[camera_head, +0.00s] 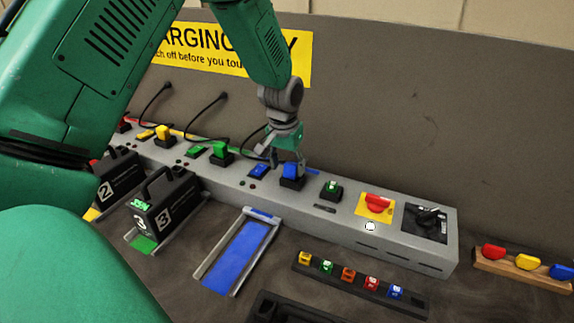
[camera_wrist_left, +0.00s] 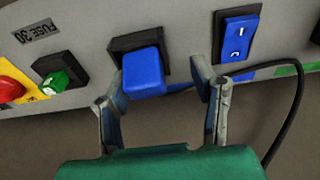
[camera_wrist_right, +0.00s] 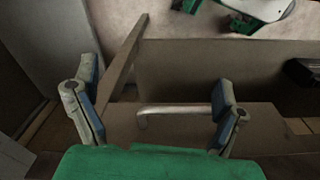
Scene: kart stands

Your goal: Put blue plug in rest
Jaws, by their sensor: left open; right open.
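The blue plug (camera_head: 291,171) sits in a black socket on the grey charging panel (camera_head: 330,219). In the left wrist view the blue plug (camera_wrist_left: 143,73) stands between the fingers of my left gripper (camera_wrist_left: 158,108), which is open around it. I cannot tell whether either finger touches it. The left gripper (camera_head: 286,165) also shows above the plug in the head view. A cable runs from the plug. My right gripper (camera_wrist_right: 156,112) is open and empty beside a metal handle. Which thing is the rest is unclear; a wooden rack (camera_head: 522,270) at the right holds red, yellow and blue pieces.
The panel also carries a blue switch (camera_head: 259,170), a green fuse (camera_head: 331,188), a red knob (camera_head: 377,203) and a black rotary switch (camera_head: 427,220). A black fuse strip (camera_head: 362,286) lies in front. A blue-floored bay (camera_head: 238,256) is empty; black battery 3 (camera_head: 165,208) stands left of it.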

